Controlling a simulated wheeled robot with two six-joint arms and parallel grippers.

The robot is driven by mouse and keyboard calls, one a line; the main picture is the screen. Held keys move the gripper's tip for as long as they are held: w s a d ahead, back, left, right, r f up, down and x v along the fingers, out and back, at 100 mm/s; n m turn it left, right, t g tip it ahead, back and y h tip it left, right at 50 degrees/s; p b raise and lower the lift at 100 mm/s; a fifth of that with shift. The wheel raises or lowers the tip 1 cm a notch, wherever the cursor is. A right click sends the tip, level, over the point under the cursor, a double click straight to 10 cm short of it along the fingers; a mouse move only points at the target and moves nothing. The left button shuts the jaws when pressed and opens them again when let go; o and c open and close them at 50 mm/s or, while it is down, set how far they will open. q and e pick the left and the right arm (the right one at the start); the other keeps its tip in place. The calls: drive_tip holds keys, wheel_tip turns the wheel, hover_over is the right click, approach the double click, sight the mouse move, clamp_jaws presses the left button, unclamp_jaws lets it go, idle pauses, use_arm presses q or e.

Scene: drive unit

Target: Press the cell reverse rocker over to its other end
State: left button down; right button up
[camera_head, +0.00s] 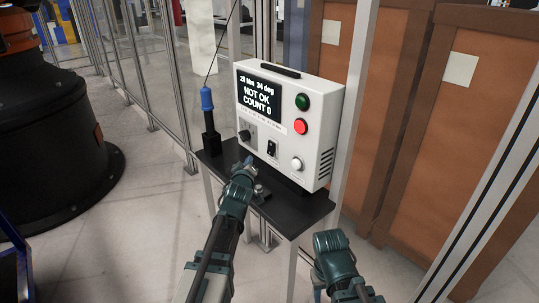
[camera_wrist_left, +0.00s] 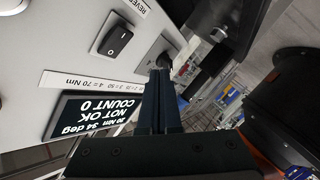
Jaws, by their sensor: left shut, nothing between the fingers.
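The rocker (camera_head: 272,149) is a small black switch low on the front of the light grey control box (camera_head: 314,158). In the left wrist view the rocker (camera_wrist_left: 118,40) shows close up beside a partly cut-off REVERSE label. I cannot tell which end is pressed in. My left gripper (camera_head: 247,161) is in front of the box's lower left, below and left of the rocker. Its fingers (camera_wrist_left: 160,72) are shut and empty, apart from the rocker and near the black knob (camera_wrist_left: 166,62). My right arm is at lower right; its fingers cannot be made out.
The box's screen (camera_head: 262,95) reads NOT OK, COUNT 0. A green button (camera_head: 303,102), a red button (camera_head: 301,126) and a white knob (camera_head: 297,164) sit right of the rocker. A blue-handled tool (camera_head: 207,100) stands left. The black shelf (camera_head: 304,215) lies below.

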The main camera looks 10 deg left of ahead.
use_arm(q)
drive_tip(key=w+d+f, duration=0.1)
drive_tip(key=w+d, duration=0.2)
drive_tip(key=w, duration=0.2)
drive_tip(key=shift+d+b, duration=0.4)
idle(1.9)
drive_tip(key=shift+w+d, duration=0.25)
drive_tip(key=shift+w+d+f, duration=0.1)
drive_tip(key=shift+w+d, duration=0.15)
drive_tip(key=shift+w, duration=0.1)
idle(0.8)
drive_tip(key=shift+s, duration=0.1)
drive_tip(key=shift+s+a, duration=0.5)
drive_tip(key=shift+s, duration=0.1)
drive_tip(key=shift+s+a+r+p, duration=0.25)
drive_tip(key=shift+s+a, duration=0.55)
drive_tip(key=shift+s, duration=0.2)
drive_tip(key=shift+s+a+r+p, duration=0.15)
drive_tip(key=shift+s+a+r, duration=0.1)
drive_tip(key=shift+s+a, duration=0.6)
